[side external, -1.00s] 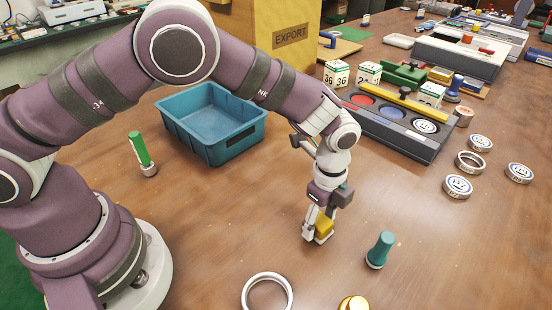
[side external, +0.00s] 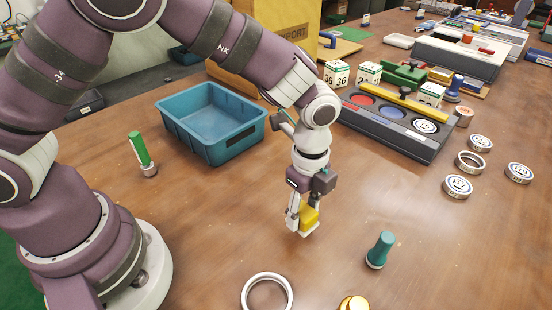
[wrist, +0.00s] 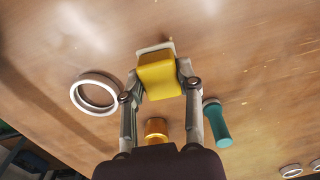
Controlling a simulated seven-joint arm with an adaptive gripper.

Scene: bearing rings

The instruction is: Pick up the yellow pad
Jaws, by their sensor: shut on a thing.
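The yellow pad (side external: 309,217) is a small yellow block with a pale base. It sits between the fingers of my gripper (side external: 303,222), which is shut on it. The gripper points down over the wooden table, and the pad appears to be a little above the surface. In the wrist view the yellow pad (wrist: 160,78) fills the space between the two fingertips of my gripper (wrist: 160,85), with its pale base showing beyond it.
A teal bin (side external: 211,125) stands behind and left. A teal-handled stamp (side external: 380,250), a white ring (side external: 267,292) and a gold piece (side external: 354,303) are near the front. A grey tray (side external: 400,140) with coloured discs lies at the right. A green cylinder (side external: 140,150) stands at the left.

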